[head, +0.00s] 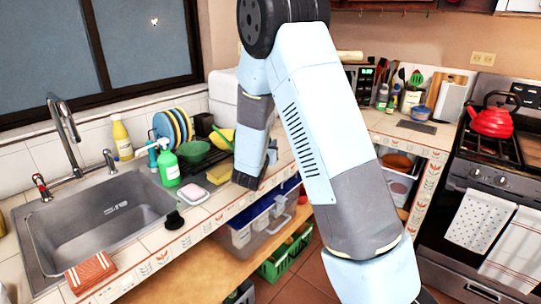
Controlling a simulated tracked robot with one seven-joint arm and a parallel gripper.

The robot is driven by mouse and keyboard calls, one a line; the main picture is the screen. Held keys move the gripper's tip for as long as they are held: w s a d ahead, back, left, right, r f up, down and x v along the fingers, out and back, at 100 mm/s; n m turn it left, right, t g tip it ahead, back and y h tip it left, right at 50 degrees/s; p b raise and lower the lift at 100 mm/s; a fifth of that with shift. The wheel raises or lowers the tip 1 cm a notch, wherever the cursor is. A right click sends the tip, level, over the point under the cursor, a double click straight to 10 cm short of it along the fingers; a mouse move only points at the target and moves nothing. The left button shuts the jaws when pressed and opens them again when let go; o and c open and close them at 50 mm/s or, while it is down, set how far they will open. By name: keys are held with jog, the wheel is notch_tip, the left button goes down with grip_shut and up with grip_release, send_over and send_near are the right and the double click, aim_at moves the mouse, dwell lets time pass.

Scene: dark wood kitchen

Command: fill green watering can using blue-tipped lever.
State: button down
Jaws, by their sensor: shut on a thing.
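My gripper (256,174) points down over the counter's front edge, right of the sink. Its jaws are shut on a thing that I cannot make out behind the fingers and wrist. No green watering can shows clearly. A tall metal faucet (66,130) rises behind the sink (105,215). The lever at its left (41,184) has a red tip. The lever at its right (109,161) is upright, and its tip colour is unclear.
A dish rack with plates (174,127), a yellow bottle (122,139) and a sponge (219,172) stand near the sink. An orange cloth (91,272) lies at the front edge. A red kettle (491,121) sits on the stove. The sink basin looks empty.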

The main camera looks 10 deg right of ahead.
jog(key=shift+w+f, duration=0.2)
jog(key=shift+f, duration=0.55)
jog(key=shift+w+f, duration=0.25)
jog(key=shift+f, duration=0.5)
jog(key=shift+w+f, duration=0.2)
jog(key=shift+f, duration=0.55)
jog(key=c, duration=1.1)
grip_release()
jog(key=shift+f, duration=0.1)
